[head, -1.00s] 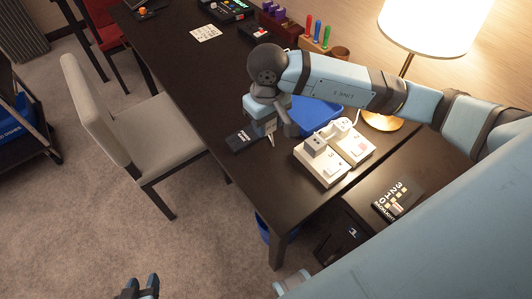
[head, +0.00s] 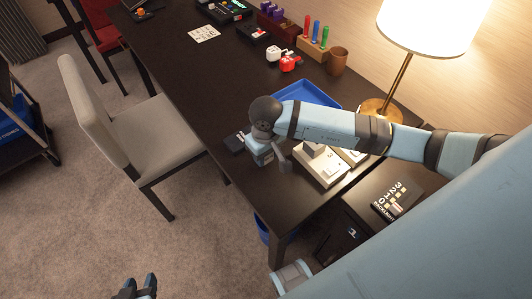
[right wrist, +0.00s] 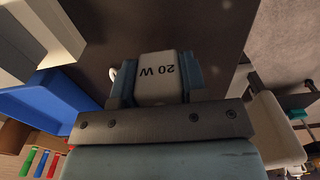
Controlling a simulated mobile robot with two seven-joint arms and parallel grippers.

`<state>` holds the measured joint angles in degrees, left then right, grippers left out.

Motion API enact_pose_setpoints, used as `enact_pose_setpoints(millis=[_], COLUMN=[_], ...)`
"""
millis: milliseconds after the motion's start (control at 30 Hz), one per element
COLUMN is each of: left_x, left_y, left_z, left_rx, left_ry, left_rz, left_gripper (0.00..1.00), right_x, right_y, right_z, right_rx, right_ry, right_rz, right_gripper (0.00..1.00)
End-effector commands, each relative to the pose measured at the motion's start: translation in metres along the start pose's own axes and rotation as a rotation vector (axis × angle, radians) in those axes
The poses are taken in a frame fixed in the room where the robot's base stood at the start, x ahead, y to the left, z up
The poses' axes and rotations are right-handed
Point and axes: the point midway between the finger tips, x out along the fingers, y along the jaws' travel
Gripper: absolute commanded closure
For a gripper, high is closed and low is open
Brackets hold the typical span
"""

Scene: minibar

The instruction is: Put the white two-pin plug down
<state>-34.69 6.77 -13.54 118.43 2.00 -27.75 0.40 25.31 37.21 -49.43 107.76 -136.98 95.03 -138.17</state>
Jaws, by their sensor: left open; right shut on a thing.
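The white two-pin plug (right wrist: 157,88), marked "20 W", is between the fingers of my right gripper (right wrist: 155,78) in the right wrist view. The gripper is shut on it over the dark tabletop. The plug's pins are hidden, and I cannot tell whether it touches the table. In the head view my right gripper (head: 268,158) is left of the white socket block (head: 320,172), and the plug is hidden there. My left gripper (head: 138,289) is open and empty over the carpet at the bottom left.
A blue tray (head: 322,97) lies behind my right arm; it also shows in the right wrist view (right wrist: 45,100). A lamp (head: 403,75) stands at the right.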

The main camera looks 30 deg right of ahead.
Motion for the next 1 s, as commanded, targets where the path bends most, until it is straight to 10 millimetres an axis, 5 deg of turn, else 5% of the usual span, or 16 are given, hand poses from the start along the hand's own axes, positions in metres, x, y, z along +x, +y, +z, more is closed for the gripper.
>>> enact_pose_setpoints(millis=[533, 567, 633, 1000], left_x=[0.005, 0.004, 0.004, 0.001], left_y=[-0.001, -0.001, -0.002, -0.001], left_z=[0.006, 0.006, 0.006, 0.001], left_rx=[0.016, 0.019, 0.023, 0.017], left_ry=[0.009, 0.009, 0.009, 0.009], left_rz=[0.002, 0.002, 0.002, 0.003], left_gripper=[0.57, 0.57, 0.57, 0.57], right_x=[0.012, 0.012, 0.012, 0.007], right_y=[0.000, 0.000, 0.000, 0.000], right_z=[0.000, 0.000, 0.000, 0.001], right_rx=[0.000, 0.000, 0.000, 0.000], right_ry=[-0.001, -0.002, -0.002, -0.002], right_rz=[0.001, 0.000, 0.000, -0.001], right_gripper=[0.98, 0.53, 0.37, 0.35])
